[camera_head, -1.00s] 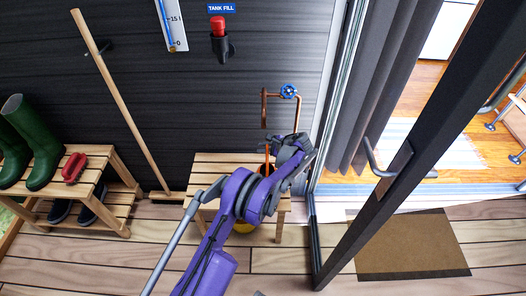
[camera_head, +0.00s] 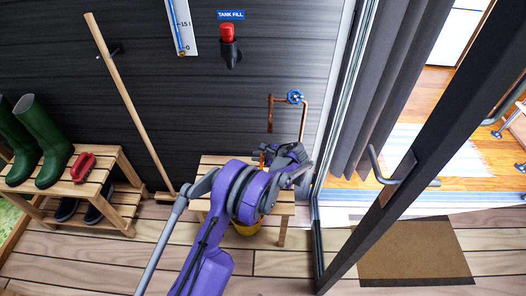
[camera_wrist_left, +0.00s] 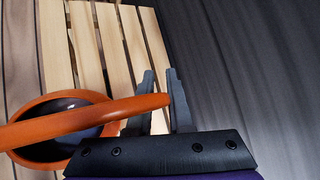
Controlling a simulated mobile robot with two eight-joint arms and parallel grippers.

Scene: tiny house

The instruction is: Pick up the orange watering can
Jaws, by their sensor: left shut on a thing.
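The orange watering can (camera_wrist_left: 65,131) shows in the left wrist view, with its round, dark opening at the lower left and its curved handle reaching right. My left gripper (camera_wrist_left: 162,88) is shut on the handle, which passes between its two dark fingers. In the head view the left gripper (camera_head: 284,154) is over the slatted wooden bench (camera_head: 215,161). Only a sliver of the can's orange (camera_head: 263,158) shows there, the rest being hidden behind my purple arm. I cannot tell whether the can touches the bench. My right gripper is in neither view.
A copper pipe with a blue valve (camera_head: 295,97) rises behind the bench. A yellow bucket (camera_head: 247,229) is below it. A broom (camera_head: 130,105) leans on the wall at left, near a shoe rack (camera_head: 122,181) with green boots (camera_head: 45,145). A dark door frame (camera_head: 405,150) stands at right.

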